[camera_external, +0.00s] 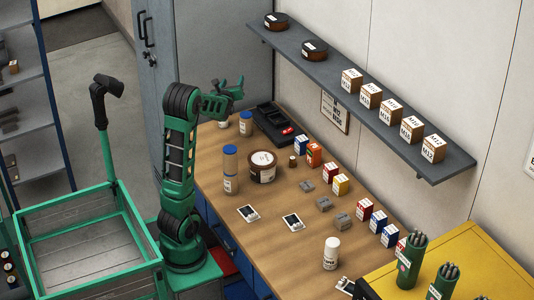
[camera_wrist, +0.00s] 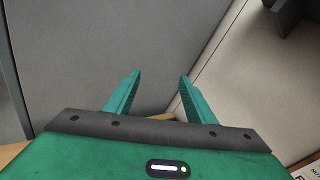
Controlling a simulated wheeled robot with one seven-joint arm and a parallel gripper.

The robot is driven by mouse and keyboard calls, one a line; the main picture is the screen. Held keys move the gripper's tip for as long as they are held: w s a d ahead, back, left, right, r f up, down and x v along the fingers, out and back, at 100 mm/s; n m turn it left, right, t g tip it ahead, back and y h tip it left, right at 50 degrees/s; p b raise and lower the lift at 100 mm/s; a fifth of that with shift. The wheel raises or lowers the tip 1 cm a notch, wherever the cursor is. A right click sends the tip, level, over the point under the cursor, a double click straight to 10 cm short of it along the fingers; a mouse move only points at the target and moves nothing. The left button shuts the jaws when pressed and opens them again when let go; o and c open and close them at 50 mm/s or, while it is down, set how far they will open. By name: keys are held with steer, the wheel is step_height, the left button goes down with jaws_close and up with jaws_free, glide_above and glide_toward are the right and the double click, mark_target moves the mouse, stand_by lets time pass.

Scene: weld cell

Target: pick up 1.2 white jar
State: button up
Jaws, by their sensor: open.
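A white jar (camera_external: 331,253) with a label stands upright on the near part of the wooden bench in the external view. Its label is too small to read for certain. My gripper (camera_external: 236,87) is raised over the far end of the bench, well away from the jar. In the wrist view my gripper (camera_wrist: 160,75) is open with nothing between its fingers. It faces a grey cabinet side and a pale wall, and the jar does not show there.
The wooden bench (camera_external: 285,235) also holds blue-lidded containers (camera_external: 230,175), a brown tub (camera_external: 262,167), a black tray (camera_external: 272,124) and several small boxes. A grey shelf (camera_external: 358,100) juts over its back edge. A yellow cabinet (camera_external: 475,255) with green cups stands right of the jar.

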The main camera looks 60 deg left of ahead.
steer(key=s+a+r+m+y, duration=0.1)
steer(key=s+a+m+y, duration=0.1)
steer(key=s+a, duration=0.15)
steer(key=f, duration=1.9)
steer(key=shift+w+a+f, duration=0.2)
steer(key=shift+a+f, duration=0.05)
steer(key=shift+f, duration=0.15)
steer(key=shift+x, duration=2.5)
steer(key=shift+f, duration=0.1)
steer(key=shift+c, duration=0.3)
steer(key=c, duration=1.1)
